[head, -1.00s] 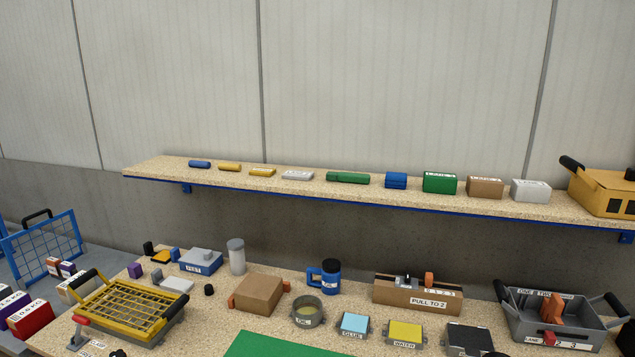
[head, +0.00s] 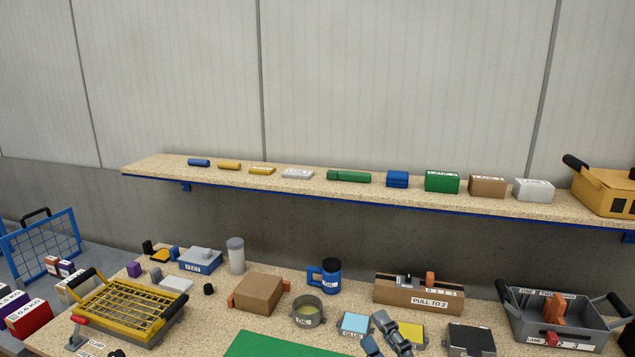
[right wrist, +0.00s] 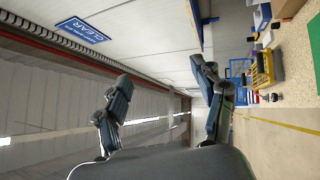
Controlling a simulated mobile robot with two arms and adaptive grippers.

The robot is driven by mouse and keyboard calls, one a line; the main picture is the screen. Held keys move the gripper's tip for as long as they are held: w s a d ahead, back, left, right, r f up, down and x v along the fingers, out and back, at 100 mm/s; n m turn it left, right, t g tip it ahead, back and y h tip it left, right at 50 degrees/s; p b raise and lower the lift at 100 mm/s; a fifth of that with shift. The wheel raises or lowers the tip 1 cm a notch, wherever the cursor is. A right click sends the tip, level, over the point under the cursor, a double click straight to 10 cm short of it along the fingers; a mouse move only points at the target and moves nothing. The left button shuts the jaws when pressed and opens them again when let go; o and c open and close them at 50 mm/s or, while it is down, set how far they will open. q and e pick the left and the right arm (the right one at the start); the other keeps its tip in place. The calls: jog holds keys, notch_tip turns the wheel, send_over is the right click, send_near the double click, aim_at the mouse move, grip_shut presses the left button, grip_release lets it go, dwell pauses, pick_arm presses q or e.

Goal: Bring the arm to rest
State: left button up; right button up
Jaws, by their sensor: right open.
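My right gripper (head: 385,334) shows at the bottom of the head view, in front of the blue GLUE pad (head: 354,322) and the yellow WATER pad (head: 411,331), partly covering the yellow one. In the right wrist view its two fingers (right wrist: 160,88) stand wide apart with nothing between them. The wrist picture is turned on its side and looks across the hall, with wall and floor behind the fingers. My left gripper is not in view.
A shelf (head: 330,191) with small blocks runs above. A green mat (head: 280,346) lies in front.

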jog(key=s+d+f+m+g+h, duration=0.3)
jog(key=d+f+m+g+h, duration=0.1)
jog(key=d+f+m+h, duration=0.85)
jog(key=s+a+f+m+g+y, duration=0.1)
jog(key=s+f+m+g, duration=0.5)
jog(key=s, duration=0.4)
jog(key=s+a+f+m+g+y, duration=0.15)
jog(key=s+f+m+g, duration=0.35)
jog(key=s+f, duration=0.5)
notch_tip(320, 180, down, 25)
jog(key=s+n+g, duration=0.2)
jog(key=s+d+f, duration=0.2)
jog(key=s+f, duration=0.5)
jog(key=s, duration=0.1)
jog(key=s+d+f+g, duration=0.1)
jog(key=s+f, duration=0.6)
jog(key=f, duration=0.1)
jog(key=shift+s+d+f, duration=0.15)
jog(key=shift+s+d, duration=0.2)
